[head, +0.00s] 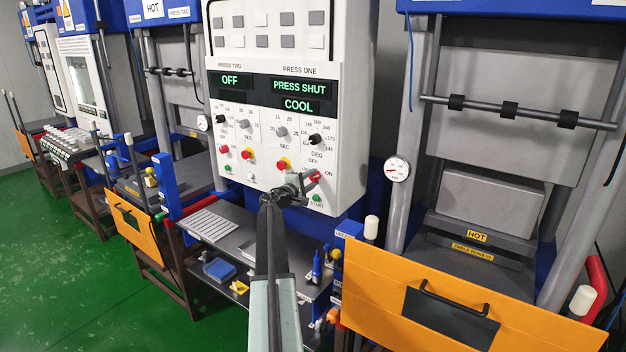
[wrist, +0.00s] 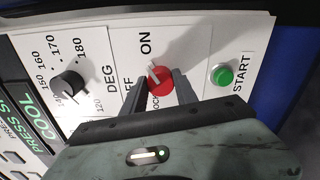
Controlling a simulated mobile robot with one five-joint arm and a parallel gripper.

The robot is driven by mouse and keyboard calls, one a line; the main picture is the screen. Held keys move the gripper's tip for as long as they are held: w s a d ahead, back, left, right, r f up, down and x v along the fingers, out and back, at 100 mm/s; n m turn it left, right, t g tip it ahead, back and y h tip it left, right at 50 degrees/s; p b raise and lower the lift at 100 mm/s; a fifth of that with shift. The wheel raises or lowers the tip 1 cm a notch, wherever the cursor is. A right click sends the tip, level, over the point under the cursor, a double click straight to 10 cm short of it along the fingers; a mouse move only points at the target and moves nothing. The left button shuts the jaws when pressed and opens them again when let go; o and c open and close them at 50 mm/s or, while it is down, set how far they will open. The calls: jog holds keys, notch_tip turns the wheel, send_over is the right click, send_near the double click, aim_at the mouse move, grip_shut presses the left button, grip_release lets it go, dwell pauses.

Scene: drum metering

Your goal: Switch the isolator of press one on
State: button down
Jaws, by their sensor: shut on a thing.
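The isolator of press one is a red rotary knob (wrist: 161,80) with a pale pointer, low on the control panel between the OFF and ON marks. In the wrist view its pointer is turned roughly toward ON. My gripper (wrist: 158,92) is shut on this knob, one finger on either side. In the head view the red knob (head: 314,177) shows just beyond my gripper (head: 301,186), its handle leaning right toward ON. The press one display (head: 299,96) is lit and reads PRESS SHUT and COOL. My fingers hide part of the OFF label.
A green START button (head: 317,198) sits just below the isolator. A shelf (head: 215,228) stands below the panel. The press marked HOT (head: 477,236) is at right.

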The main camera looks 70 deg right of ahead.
jog(key=shift+s+f+m, duration=0.15)
jog(key=shift+s+m, duration=0.1)
jog(key=shift+m, duration=0.95)
jog(key=c, duration=1)
grip_release()
jog(key=shift+o, duration=0.2)
jog(key=shift+w, duration=0.1)
jog(key=shift+a, duration=0.15)
jog(key=v, duration=0.7)
jog(key=shift+a, duration=0.25)
